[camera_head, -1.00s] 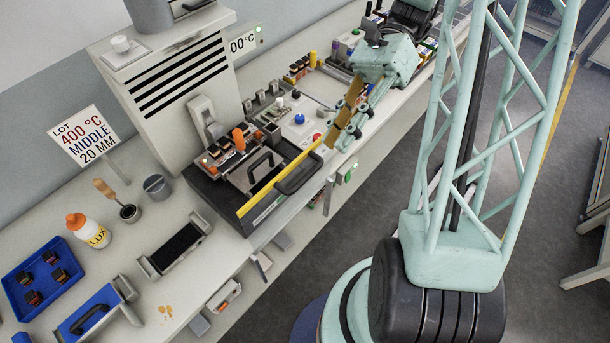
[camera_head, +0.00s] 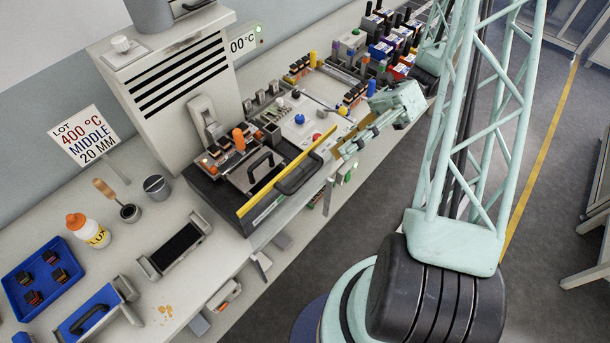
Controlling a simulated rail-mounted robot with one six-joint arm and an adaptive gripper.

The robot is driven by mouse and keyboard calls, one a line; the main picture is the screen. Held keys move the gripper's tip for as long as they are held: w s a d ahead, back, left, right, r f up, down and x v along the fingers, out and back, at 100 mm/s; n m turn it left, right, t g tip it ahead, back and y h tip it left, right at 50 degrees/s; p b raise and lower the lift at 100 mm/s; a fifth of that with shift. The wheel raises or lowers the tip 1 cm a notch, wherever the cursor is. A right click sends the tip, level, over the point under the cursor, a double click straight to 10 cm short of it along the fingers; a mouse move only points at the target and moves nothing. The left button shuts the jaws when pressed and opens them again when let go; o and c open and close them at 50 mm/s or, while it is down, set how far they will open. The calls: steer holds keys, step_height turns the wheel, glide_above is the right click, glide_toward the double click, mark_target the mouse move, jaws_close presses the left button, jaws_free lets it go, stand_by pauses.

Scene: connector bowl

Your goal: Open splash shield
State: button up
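The splash shield (camera_head: 285,172) appears as a yellow-edged bar with a large black handle (camera_head: 299,172) along the front of the dark machine unit on the bench. From this angle I cannot tell how far it is open. My gripper (camera_head: 344,150) is at the right end of the yellow edge, low over the bench's front side. Its ochre fingertips are small and partly hidden. I cannot tell whether they touch the shield or whether they are open. The black handle lies to the left of my gripper, with a visible space between them.
Behind the shield are a small black handle, an orange knob (camera_head: 238,138) and a panel with a blue button (camera_head: 299,119). A white vented cabinet (camera_head: 180,85) stands behind. Connector racks (camera_head: 392,50) fill the right of the bench. Blue trays (camera_head: 42,277) and a bottle (camera_head: 88,230) stand left.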

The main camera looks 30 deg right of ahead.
mark_target(305, 176)
step_height(305, 176, down, 7)
steer(key=d+m+t+y, duration=0.2)
steer(key=m+t+y, duration=0.1)
steer(key=m, duration=0.2)
steer(key=shift+d+r+m+t+y, duration=0.2)
steer(key=shift+d+m+t+y, duration=0.1)
steer(key=shift+y, duration=0.1)
steer(key=shift+a, duration=0.1)
steer(key=shift+p+x, duration=0.45)
steer(key=shift+x, duration=6.35)
jaws_close()
steer(key=shift+f, duration=0.1)
